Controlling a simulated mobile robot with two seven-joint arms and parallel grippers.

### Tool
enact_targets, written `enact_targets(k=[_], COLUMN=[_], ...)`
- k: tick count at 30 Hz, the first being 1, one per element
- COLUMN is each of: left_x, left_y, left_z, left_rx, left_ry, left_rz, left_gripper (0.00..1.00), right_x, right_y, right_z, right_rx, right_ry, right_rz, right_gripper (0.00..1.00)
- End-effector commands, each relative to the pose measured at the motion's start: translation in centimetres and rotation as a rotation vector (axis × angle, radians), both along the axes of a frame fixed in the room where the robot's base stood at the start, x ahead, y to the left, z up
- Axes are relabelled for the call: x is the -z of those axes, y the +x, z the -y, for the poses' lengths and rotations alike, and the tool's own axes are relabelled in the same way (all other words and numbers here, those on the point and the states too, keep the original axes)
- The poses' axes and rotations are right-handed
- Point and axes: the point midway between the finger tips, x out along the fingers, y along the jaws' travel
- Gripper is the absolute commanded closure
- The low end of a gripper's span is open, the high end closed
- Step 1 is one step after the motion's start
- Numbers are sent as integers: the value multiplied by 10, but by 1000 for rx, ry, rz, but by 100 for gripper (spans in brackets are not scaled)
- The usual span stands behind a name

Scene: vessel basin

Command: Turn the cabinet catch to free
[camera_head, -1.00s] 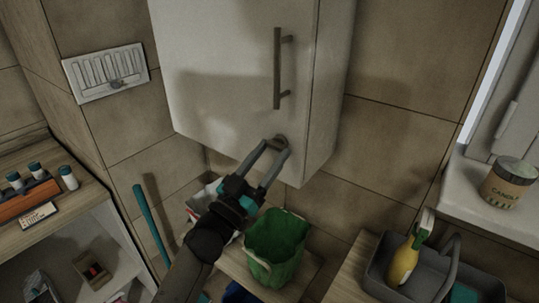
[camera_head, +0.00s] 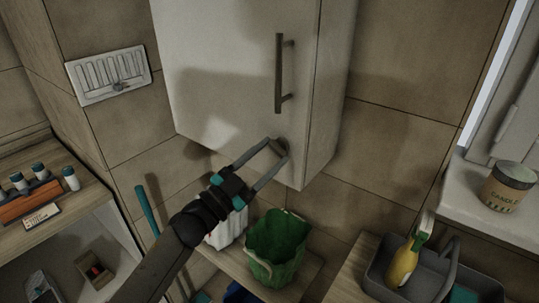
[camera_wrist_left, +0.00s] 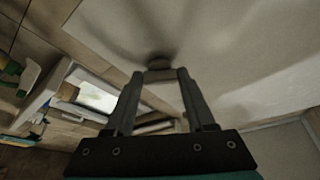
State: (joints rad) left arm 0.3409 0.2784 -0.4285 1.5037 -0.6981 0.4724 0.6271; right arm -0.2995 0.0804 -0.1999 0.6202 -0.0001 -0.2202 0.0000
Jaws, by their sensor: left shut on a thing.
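The cabinet (camera_head: 235,70) is a pale wall unit with a long vertical bar handle (camera_head: 278,74) on its door. The catch (camera_head: 280,146) is a small dark knob low on the door, near its right edge. My left gripper (camera_head: 276,147) reaches up from below left and is shut on the catch, its fingers hiding part of it. In the left wrist view the catch (camera_wrist_left: 160,60) shows between the fingertips, against the pale door. The catch's exact angle is hard to tell. My right gripper is not in view.
A green bin (camera_head: 275,247) stands on a low bench below the cabinet. A grey caddy (camera_head: 385,275) with a yellow bottle (camera_head: 403,262) is at lower right. A candle jar (camera_head: 508,186) stands on the sill. A shelf at left holds small bottles (camera_head: 70,178).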

Motion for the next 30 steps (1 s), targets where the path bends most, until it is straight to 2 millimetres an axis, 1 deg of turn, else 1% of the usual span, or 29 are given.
enact_targets(k=[18,30], left_x=[-8,-11], left_y=[3,4], left_z=[-5,-5], left_rx=[-1,1], left_ry=[480,735], left_rz=[347,532], left_gripper=[100,100], right_x=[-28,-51], right_y=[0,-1], right_z=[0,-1], right_rx=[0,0], right_ry=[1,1], right_rz=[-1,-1], right_gripper=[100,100])
